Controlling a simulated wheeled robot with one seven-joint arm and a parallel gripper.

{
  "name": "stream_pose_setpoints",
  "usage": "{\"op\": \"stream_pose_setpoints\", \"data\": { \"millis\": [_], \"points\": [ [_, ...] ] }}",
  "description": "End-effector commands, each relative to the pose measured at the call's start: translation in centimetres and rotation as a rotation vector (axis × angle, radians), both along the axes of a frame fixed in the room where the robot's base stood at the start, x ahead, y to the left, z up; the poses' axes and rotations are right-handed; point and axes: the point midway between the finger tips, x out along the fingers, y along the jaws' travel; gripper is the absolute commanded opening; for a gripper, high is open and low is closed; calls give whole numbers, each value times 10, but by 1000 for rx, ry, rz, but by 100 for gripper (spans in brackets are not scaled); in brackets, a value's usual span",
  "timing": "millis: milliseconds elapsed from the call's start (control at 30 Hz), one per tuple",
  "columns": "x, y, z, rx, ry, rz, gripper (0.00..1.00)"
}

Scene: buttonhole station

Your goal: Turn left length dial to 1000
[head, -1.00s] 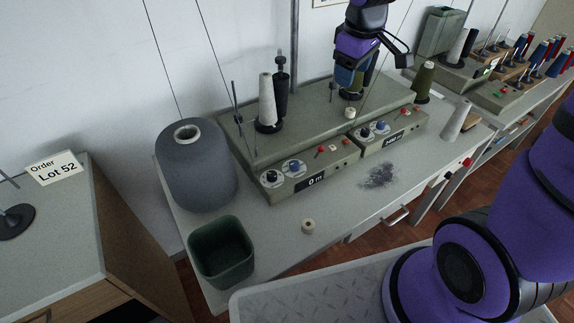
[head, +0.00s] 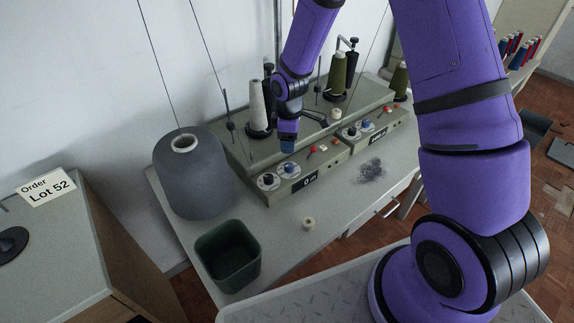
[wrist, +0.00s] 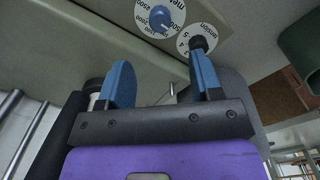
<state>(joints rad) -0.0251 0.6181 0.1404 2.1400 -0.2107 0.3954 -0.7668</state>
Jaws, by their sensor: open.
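The left length dial (head: 289,170) is a blue knob on a white numbered disc, on the front of the left winder unit. In the wrist view the dial (wrist: 160,18) shows at the top, with numbers such as 500 and 2500 round it; its exact setting is hard to read. The black-knobbed tension dial (wrist: 198,43) is beside it, partly behind a finger. My gripper (head: 288,143) is above and behind the dials in the head view. In the wrist view its blue fingers (wrist: 164,82) are open, empty and apart from the length dial.
The left display (head: 304,182) reads 0 m. A white cone (head: 257,105) and a dark cone stand close behind my gripper. A grey yarn cone (head: 190,178), a green bin (head: 228,256) and a small spool (head: 309,224) are on the table (head: 285,250).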

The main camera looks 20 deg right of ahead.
Motion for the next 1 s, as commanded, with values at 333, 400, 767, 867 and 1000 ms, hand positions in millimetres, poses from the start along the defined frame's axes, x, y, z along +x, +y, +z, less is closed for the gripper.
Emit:
{"op": "stream_pose_setpoints", "data": {
  "millis": [333, 400, 767, 867, 1000],
  "points": [
    [-2, 0, -55, -1, 5, 0, 59],
    [-1, 0, -66, 0, 4, 0, 59],
    [-1, 0, -99, -1, 0, -2, 59],
    [0, 0, -101, 0, 0, -2, 59],
    [0, 0, -101, 0, 0, -2, 59]
  ]
}}
